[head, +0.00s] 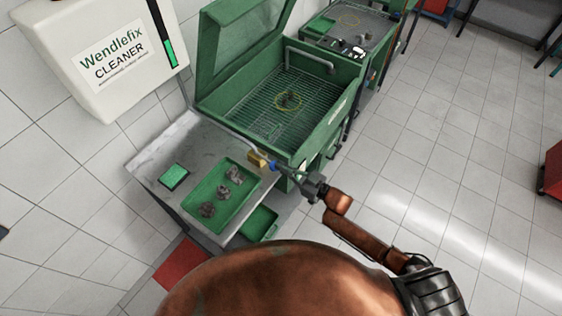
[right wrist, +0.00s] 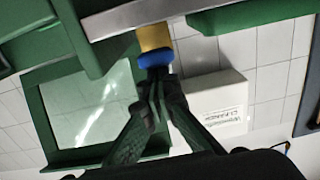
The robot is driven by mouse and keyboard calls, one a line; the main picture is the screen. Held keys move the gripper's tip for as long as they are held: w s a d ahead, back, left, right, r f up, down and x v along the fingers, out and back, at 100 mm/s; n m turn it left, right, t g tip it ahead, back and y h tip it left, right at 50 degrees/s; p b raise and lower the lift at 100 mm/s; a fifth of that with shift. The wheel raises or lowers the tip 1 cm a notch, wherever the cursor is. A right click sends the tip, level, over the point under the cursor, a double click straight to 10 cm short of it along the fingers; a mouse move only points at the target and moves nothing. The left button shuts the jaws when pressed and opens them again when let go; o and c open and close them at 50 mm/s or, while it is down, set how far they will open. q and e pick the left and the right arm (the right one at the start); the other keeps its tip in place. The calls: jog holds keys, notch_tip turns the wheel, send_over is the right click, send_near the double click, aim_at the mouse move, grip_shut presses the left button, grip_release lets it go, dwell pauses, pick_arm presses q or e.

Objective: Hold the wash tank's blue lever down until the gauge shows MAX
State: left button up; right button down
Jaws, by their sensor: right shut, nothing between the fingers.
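The wash tank (head: 285,100) is green, with its lid raised and a wire grid inside. The blue lever (head: 274,165) sticks out beside a yellow block (head: 257,159) at the tank's near corner; the right wrist view shows its blue end (right wrist: 153,60) too. My right gripper (head: 283,170) is shut and empty, its fingertips right at the lever's blue end, seemingly touching it. The gauge (head: 163,35) is a dark vertical strip on the white Wendlefix cleaner container (head: 95,52). Green fills its lower part; its upper part is dark. No MAX mark is readable. My left gripper is out of view.
A grey bench (head: 160,150) stands left of the tank, with a green tray (head: 222,212) of several dark parts and a small green item (head: 174,176). A yellow ring (head: 288,101) lies in the tank. Another green station (head: 345,30) stands behind. The tiled floor (head: 440,150) at right is clear.

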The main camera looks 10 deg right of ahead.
dwell(0.8)
jog(key=s+d+r+p, duration=0.2)
jog(key=s+d+r, duration=0.1)
jog(key=s+d, duration=0.4)
jog(key=shift+s+d+r, duration=0.25)
jog(key=shift+s+r, duration=0.1)
jog(key=shift+s, duration=0.2)
dwell(0.4)
